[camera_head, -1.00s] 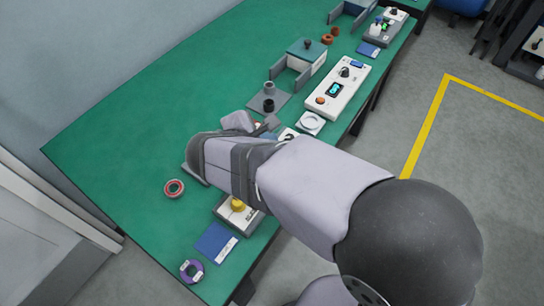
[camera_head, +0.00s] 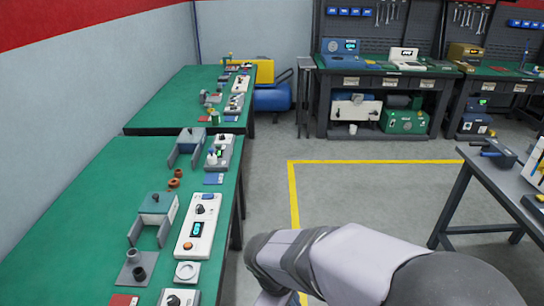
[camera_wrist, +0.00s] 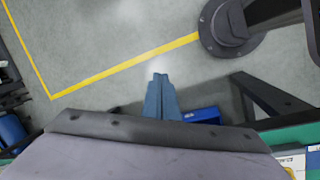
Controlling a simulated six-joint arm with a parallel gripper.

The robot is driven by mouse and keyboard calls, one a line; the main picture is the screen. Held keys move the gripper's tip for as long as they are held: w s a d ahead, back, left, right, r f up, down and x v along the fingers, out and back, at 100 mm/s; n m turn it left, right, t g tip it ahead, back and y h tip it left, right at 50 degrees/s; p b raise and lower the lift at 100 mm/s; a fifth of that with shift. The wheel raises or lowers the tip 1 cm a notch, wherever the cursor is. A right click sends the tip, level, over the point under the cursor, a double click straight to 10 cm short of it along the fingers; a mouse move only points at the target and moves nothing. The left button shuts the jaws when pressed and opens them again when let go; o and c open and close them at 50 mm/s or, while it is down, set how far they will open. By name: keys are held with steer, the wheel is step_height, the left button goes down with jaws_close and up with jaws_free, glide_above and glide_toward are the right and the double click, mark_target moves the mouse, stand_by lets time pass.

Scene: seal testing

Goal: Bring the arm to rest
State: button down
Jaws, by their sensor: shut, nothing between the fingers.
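My arm, grey and white with dark joints, crosses the lower right of the head view, to the right of the green table's front edge. My gripper (camera_wrist: 160,97) shows in the wrist view as two blue-grey fingers pressed together, shut and empty, over bare grey floor. In the head view the end of the arm is cut off by the bottom edge, so the fingertips are hidden there.
The green table (camera_head: 80,215) at left bears a white control box (camera_head: 197,228), a dark-green-topped fixture (camera_head: 157,205) and small parts. A grey-topped table (camera_head: 500,172) stands at right. A yellow floor line (camera_head: 370,162) borders open floor between them.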

steer(key=s+d+r+m+g+y+p, duration=0.1)
steer(key=s+d+m+g+y+p, duration=0.1)
steer(key=s+d+m, duration=0.5)
steer(key=shift+s+d+m+y+p, duration=0.35)
steer(key=shift+d+m, duration=1.25)
steer(key=shift+m, duration=0.8)
